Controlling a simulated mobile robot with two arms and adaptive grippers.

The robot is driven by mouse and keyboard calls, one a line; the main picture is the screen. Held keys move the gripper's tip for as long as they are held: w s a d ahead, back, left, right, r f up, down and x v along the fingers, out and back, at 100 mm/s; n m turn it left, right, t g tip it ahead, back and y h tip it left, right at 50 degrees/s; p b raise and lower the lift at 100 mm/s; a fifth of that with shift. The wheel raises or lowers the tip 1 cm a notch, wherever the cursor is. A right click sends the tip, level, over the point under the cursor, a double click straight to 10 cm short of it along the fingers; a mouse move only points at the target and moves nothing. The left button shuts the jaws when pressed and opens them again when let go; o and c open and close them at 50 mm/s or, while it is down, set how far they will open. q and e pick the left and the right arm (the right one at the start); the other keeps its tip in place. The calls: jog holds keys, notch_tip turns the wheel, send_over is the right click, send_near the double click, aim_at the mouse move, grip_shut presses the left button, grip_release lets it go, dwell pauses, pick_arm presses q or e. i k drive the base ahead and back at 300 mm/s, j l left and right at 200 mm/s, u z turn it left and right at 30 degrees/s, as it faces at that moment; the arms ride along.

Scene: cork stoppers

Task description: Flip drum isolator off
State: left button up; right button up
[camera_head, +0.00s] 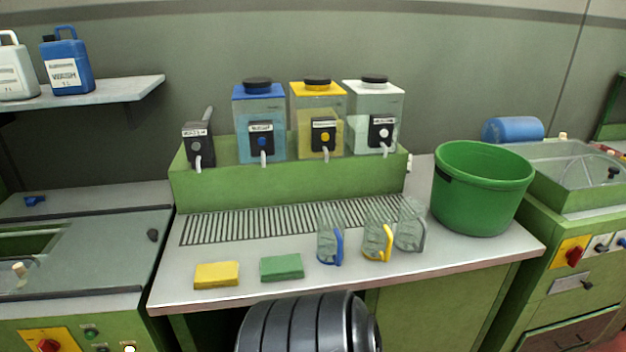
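A red rotary knob on a yellow plate (47,344) shows at the bottom left, on the front of the left green machine; the frame's lower edge cuts it. A second red rotary knob on a yellow plate (574,256) is on the front of the right green machine. Both look like isolator switches. I cannot read a label that says which one is for the drum, and their exact handle angles are too small to tell. Neither of my grippers is in view.
Between the machines stands a bench (210,297) with yellow and green sponges, several jugs and a green tub (480,190). Dispensers stand on a green riser (285,186) behind. Small buttons (91,332) sit beside the left knob, and other switches (601,247) beside the right one.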

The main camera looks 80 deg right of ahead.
aim_at(574, 256)
jog(key=z, duration=4.2)
